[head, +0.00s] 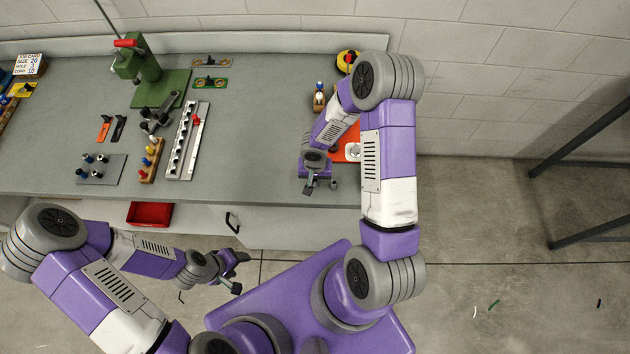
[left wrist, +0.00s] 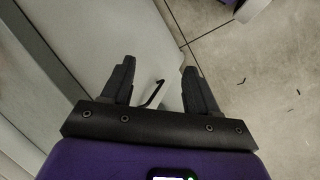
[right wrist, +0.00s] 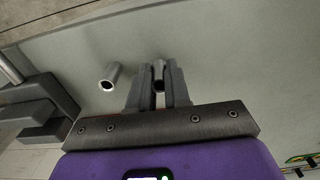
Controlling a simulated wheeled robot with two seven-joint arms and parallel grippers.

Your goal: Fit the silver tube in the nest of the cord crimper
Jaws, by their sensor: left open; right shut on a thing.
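My right gripper (head: 322,187) is low over the front right of the bench. In the right wrist view its fingers (right wrist: 159,88) are shut on a silver tube (right wrist: 158,69), whose open end shows between the fingertips. A second silver tube (right wrist: 113,75) is just left of the fingers, apart from them. A green press (head: 140,67) with a red handle stands at the back left of the bench; I cannot tell if it is the cord crimper, and its nest is not clear. My left gripper (head: 238,272) is open and empty in front of the bench, also in the left wrist view (left wrist: 160,82).
Grey stepped blocks (right wrist: 35,108) are left of the fingers in the right wrist view. A long pale rack (head: 187,140), a wooden pin block (head: 152,160) and a grey plate with pegs (head: 101,169) occupy the bench's left half. The bench middle (head: 255,130) is clear.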

